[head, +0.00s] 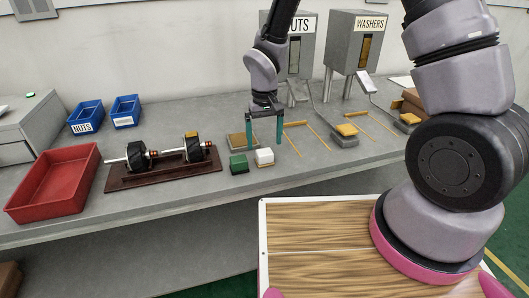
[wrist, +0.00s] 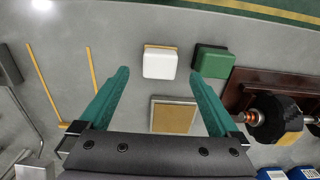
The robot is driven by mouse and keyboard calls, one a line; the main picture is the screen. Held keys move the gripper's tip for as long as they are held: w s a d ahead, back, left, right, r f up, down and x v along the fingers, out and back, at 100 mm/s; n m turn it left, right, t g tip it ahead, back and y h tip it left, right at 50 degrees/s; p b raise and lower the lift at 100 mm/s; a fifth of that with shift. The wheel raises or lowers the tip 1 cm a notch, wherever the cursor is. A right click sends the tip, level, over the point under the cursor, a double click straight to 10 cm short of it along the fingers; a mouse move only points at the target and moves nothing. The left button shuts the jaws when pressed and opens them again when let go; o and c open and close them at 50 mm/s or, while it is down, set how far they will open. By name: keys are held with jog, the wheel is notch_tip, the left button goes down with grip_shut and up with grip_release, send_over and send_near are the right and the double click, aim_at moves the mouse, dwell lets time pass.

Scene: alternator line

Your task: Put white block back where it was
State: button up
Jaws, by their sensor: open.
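The white block (head: 264,156) sits on a small tan-edged base on the bench, just right of a green block (head: 238,164). In the wrist view the white block (wrist: 160,62) lies beyond and between my fingertips, and the green block (wrist: 213,64) is to its right, past the right finger. My gripper (head: 265,132) is open and empty above the bench, behind the white block in the head view. In the wrist view its two teal fingers (wrist: 159,75) are spread wide. A tan-topped square pad (wrist: 173,117) shows between the fingers; it also shows in the head view (head: 236,141).
A rotor assembly on a brown board (head: 165,180) lies left of the blocks. A red tray (head: 52,185) and blue bins (head: 86,116) stand farther left. Yellow bench markings (head: 295,124) and dispensers (head: 353,42) are right and behind. Bare bench lies in front of the blocks.

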aim_at(264, 151)
jog(key=d+r+m+t, duration=0.1)
jog(key=d+r, duration=0.4)
jog(key=r, duration=0.3)
jog(key=s+d+r+m+t+y, duration=0.15)
jog(key=d+r, duration=0.25)
jog(key=r, duration=0.5)
jog(key=d+r+m+t, duration=0.1)
jog(key=d+r+m, duration=0.1)
jog(key=d+r, duration=0.45)
jog(key=s+d+r+m+t, duration=0.3)
jog(key=s+d+r, duration=0.4)
jog(key=s+r, duration=0.3)
jog(key=shift+s+d+r+t, duration=0.15)
jog(key=shift+s+r+t, duration=0.2)
jog(key=shift+r, duration=0.6)
jog(key=shift+y, duration=0.25)
